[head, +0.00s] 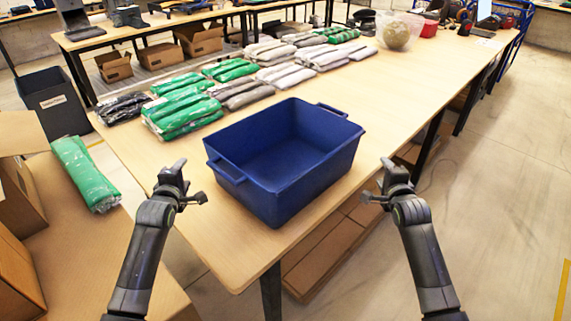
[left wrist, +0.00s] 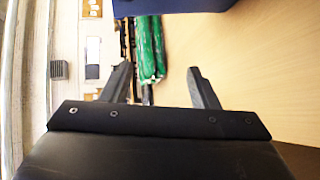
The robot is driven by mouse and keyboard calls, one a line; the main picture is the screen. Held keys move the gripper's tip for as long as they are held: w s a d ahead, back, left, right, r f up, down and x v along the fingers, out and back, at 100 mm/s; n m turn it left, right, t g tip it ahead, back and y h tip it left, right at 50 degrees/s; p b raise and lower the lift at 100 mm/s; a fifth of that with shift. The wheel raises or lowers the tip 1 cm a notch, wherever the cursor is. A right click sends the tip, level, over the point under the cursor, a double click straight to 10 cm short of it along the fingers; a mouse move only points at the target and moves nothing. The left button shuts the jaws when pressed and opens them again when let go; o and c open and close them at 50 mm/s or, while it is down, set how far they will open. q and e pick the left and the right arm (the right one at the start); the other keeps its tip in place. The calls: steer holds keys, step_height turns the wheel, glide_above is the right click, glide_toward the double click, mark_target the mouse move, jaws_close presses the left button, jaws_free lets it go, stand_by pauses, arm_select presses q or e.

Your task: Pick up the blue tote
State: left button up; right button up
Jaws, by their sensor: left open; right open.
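The blue tote (head: 300,185) sits upright on the near end of the wooden table in the head view. It looks empty and has a handle at its left end and another at its far right end. My left gripper (head: 190,184) is open and empty, just left of the tote and apart from it. In the left wrist view its open fingers (left wrist: 160,90) have nothing between them, and part of the blue tote (left wrist: 170,6) shows at the top edge. My right gripper (head: 378,187) is open and empty, to the right of the tote and apart from it.
Bagged green garments (head: 183,110) and grey garments (head: 290,76) lie in rows behind the tote on the table (head: 420,85). A green bag (head: 84,172) lies on a cardboard surface at left. A dark bin (head: 52,101) stands on the floor. The table right of the tote is clear.

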arm_select(q)
steer(key=f, duration=0.1)
steer(key=f+b, duration=0.1)
steer(key=f, duration=0.1)
steer(key=shift+w+b, duration=0.25)
steer(key=shift+b, duration=0.15)
steer(key=shift+f+b, duration=0.45)
arm_select(e)
steer(key=f, duration=0.4)
steer(key=shift+w, duration=0.2)
steer(key=shift+r, duration=0.1)
arm_select(q)
steer(key=shift+w, duration=0.2)
steer(key=shift+x, duration=6.7)
arm_select(e)
steer(key=shift+x, duration=6.95)
arm_select(q)
steer(key=shift+d+f, duration=0.15)
arm_select(e)
steer(key=shift+a, duration=0.15)
arm_select(q)
steer(key=shift+d, duration=0.55)
arm_select(e)
steer(key=shift+a, duration=0.55)
